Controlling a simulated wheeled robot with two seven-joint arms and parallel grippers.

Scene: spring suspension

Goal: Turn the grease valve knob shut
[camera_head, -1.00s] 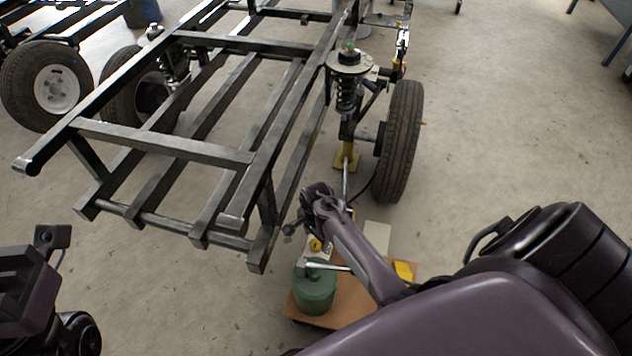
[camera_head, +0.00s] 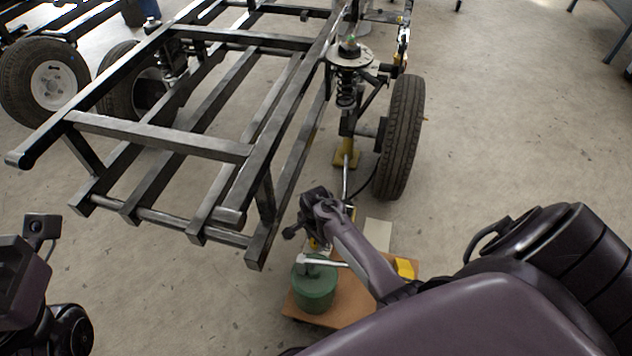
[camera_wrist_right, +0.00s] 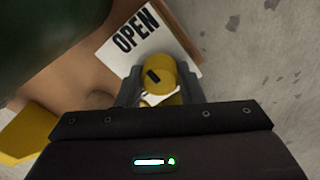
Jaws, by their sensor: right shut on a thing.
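The round yellow valve knob (camera_wrist_right: 163,72) with a black mark on its top shows in the right wrist view, in front of a white sign reading OPEN (camera_wrist_right: 134,34). My right gripper (camera_wrist_right: 158,84) has one finger on each side of the knob and is shut on it. In the head view my right gripper (camera_head: 315,232) points down behind the green pot, and the knob is mostly hidden by it. Part of my left arm's end (camera_head: 22,280) shows at the left edge; its fingertips cannot be made out.
A green pot (camera_head: 314,290) with a pale lever stands on a brown board (camera_head: 350,312), with a yellow block (camera_head: 404,268) at its right. A black steel frame (camera_head: 160,135) fills the left and centre. A wheel (camera_head: 402,135) and spring strut (camera_head: 346,85) stand beyond.

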